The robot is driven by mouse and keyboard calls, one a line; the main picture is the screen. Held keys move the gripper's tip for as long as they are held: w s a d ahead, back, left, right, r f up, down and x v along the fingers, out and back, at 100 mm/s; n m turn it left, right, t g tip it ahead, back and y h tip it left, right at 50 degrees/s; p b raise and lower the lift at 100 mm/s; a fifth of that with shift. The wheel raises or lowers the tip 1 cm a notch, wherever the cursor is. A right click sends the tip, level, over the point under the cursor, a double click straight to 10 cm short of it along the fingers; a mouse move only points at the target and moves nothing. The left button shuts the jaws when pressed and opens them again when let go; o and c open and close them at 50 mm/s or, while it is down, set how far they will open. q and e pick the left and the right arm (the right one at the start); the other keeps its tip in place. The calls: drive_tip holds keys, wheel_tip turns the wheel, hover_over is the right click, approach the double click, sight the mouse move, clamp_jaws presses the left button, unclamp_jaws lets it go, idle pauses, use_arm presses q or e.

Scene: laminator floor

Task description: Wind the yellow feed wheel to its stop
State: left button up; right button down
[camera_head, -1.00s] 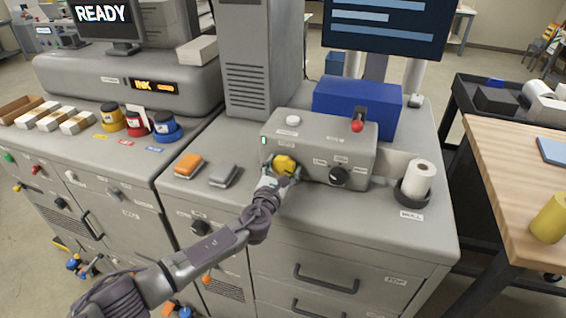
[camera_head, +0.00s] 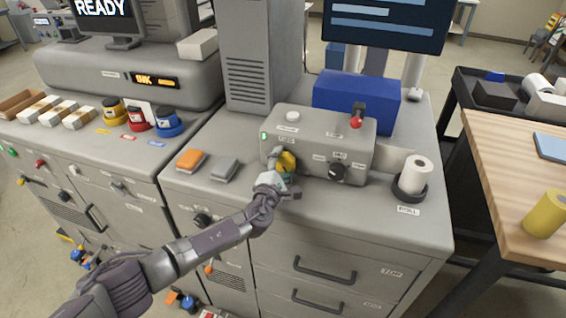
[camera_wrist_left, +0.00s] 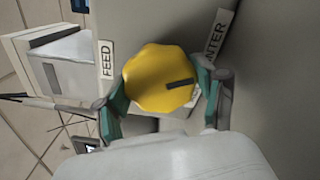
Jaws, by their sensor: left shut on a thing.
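The yellow feed wheel (camera_head: 287,160) is on the left of the front face of the grey laminator box (camera_head: 333,127). It is partly hidden by my left gripper (camera_head: 283,170) in the head view. In the left wrist view the wheel (camera_wrist_left: 158,78) has a scalloped rim and a dark slot mark pointing right. A FEED label (camera_wrist_left: 106,60) is beside it. The teal fingers of my left gripper (camera_wrist_left: 162,92) are at its two sides, shut on it. My right gripper is not in view.
A black knob (camera_head: 337,171) and a red-tipped lever (camera_head: 356,122) are on the same box. A paper roll (camera_head: 415,173) stands to the right. Orange (camera_head: 190,158) and grey (camera_head: 224,167) blocks lie to the left. The cabinet top in front of the box is clear.

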use_arm(q)
drive_tip(key=shift+m, duration=0.6)
drive_tip(key=o, duration=0.9)
drive_tip(key=v, duration=1.2)
